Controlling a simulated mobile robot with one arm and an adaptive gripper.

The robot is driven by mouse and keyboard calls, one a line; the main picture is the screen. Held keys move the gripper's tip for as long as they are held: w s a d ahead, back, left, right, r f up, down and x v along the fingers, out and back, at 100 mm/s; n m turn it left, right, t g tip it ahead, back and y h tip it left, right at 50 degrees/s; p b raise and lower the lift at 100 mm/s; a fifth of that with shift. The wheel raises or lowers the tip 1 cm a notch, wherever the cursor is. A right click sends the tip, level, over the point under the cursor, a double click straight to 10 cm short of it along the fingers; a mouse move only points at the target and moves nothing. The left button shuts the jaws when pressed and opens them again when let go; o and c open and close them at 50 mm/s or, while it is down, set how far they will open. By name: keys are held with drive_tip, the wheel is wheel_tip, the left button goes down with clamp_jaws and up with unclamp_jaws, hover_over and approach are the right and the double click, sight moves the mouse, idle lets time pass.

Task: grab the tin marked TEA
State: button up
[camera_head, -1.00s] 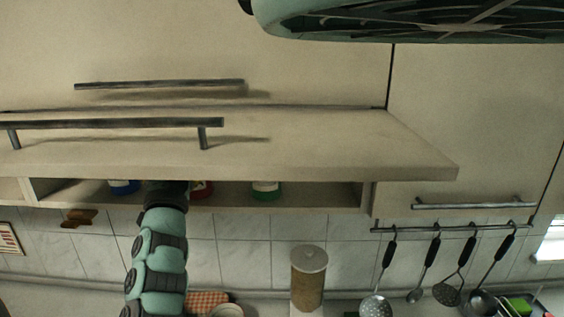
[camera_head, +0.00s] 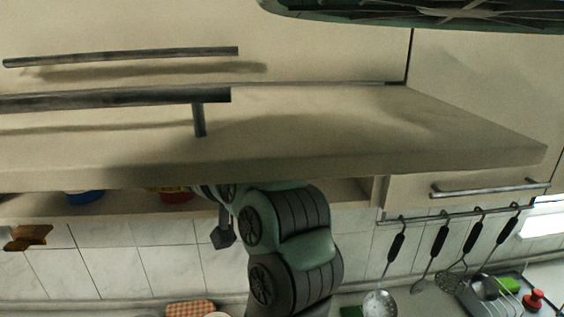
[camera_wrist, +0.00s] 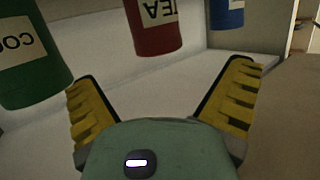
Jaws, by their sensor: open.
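The red tin marked TEA (camera_wrist: 152,28) is at the top middle of the wrist view, its label upside down and its far end cut off by the frame. A red tin, likely the same one, shows as a sliver in the head view (camera_head: 176,196) under the raised cabinet door. My gripper (camera_wrist: 160,92) is open and empty. Its two yellow-padded fingers are spread below the TEA tin in the wrist picture, with the tin lined up between them but apart from them. In the head view the door hides much of the hand.
A green tin (camera_wrist: 30,75) with a label starting CO is left of the TEA tin, and a blue tin (camera_wrist: 228,14) is right. The raised cabinet door (camera_head: 300,140) overhangs my arm. Utensils hang from a rail (camera_head: 455,215) at right. Tiled wall lies below the cabinet.

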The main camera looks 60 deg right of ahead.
drive_tip(key=w, duration=0.2)
drive_tip(key=w+d+f+g, duration=0.1)
drive_tip(key=w, duration=0.1)
drive_tip(key=w+f+g, duration=0.1)
drive_tip(key=w, duration=0.1)
drive_tip(key=shift+w+d, duration=0.2)
drive_tip(key=shift+d, duration=0.2)
drive_tip(key=w, duration=0.1)
drive_tip(key=w+d, duration=0.1)
drive_tip(key=w, duration=0.1)
drive_tip(key=shift+w+d+f, duration=0.15)
drive_tip(key=shift+w+f, duration=0.05)
drive_tip(key=shift+w, duration=0.3)
drive_tip(key=c, duration=1.2)
